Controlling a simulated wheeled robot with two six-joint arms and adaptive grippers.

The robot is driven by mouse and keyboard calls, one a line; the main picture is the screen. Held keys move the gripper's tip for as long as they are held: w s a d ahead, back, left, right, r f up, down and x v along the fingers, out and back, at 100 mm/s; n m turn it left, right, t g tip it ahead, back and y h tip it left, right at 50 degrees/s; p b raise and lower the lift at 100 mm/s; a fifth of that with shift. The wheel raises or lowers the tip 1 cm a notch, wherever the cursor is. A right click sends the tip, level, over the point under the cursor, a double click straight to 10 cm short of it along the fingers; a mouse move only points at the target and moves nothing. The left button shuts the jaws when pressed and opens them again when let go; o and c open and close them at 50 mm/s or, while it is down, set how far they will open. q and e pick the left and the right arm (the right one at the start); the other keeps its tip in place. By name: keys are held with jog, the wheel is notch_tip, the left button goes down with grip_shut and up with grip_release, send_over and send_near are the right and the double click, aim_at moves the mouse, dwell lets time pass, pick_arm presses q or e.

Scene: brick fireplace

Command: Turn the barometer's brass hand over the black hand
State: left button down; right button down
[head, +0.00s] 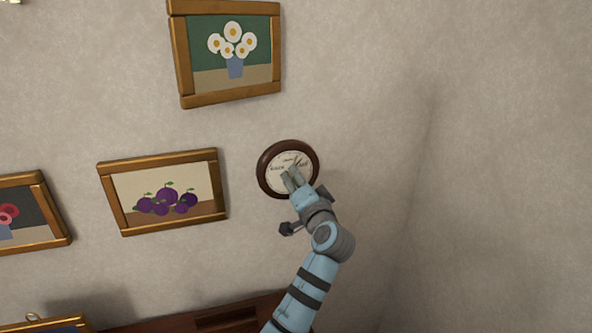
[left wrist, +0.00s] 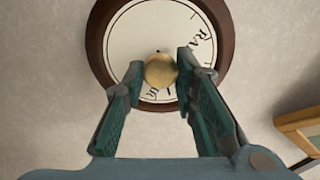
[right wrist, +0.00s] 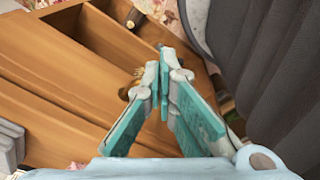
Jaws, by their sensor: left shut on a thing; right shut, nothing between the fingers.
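The barometer (head: 265,176) is a round dial with a dark wooden rim and a cream face, hanging on the wall. It also shows in the left wrist view (left wrist: 98,50). My left gripper (head: 290,178) reaches up to the dial from below. In the left wrist view its fingers are shut on the round brass knob (left wrist: 160,70) at the dial's middle. A thin dark hand (head: 297,161) seems to point up and right; I cannot tell the brass hand apart, and knob and fingers hide part of the face. My right gripper (right wrist: 163,80) is shut and empty.
Framed pictures of daisies (head: 225,53) and plums (head: 163,190) hang left of the barometer. A wall corner lies to the right. Below my right gripper is wooden furniture with an open compartment (right wrist: 85,40); a dark grey ribbed thing (right wrist: 270,60) stands close on its right.

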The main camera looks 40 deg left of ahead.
pick_arm(q)
jog(key=shift+m+p, duration=0.9)
jog(key=shift+m, duration=0.9)
jog(key=c, duration=1.3)
grip_release()
jog(key=v, duration=0.7)
jog(key=shift+s+d, duration=0.15)
jog(key=shift+d, duration=0.2)
jog(key=shift+a, duration=0.15)
